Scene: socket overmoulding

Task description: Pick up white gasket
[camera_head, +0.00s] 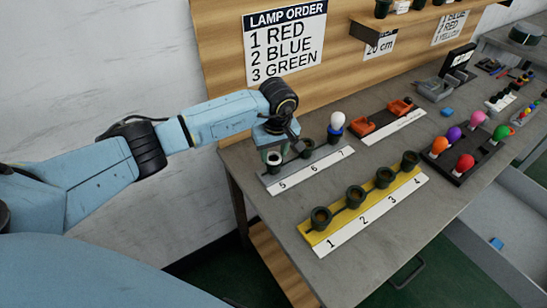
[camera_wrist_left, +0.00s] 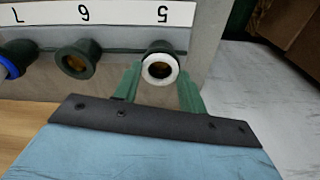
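The white gasket (camera_wrist_left: 146,70) is a white ring at the mouth of the dark socket marked 5 on the grey holder (camera_wrist_left: 207,60). It also shows in the head view (camera_head: 274,155), just below my left gripper (camera_head: 275,143). In the left wrist view, the green fingers of my left gripper (camera_wrist_left: 160,88) stand on either side of the gasket, very close to it. I cannot tell whether they press on it. The gasket appears to be still at the socket's rim. My right gripper is in neither view.
Socket 6 (camera_wrist_left: 77,63) is beside socket 5, and socket 7 holds a white lamp (camera_head: 337,119) with a blue ring (camera_head: 335,131). A yellow holder (camera_head: 313,237) with several dark sockets lies in front. Colored lamps stand in a dark tray (camera_head: 449,174) to the right. A wooden panel (camera_head: 222,60) rises behind.

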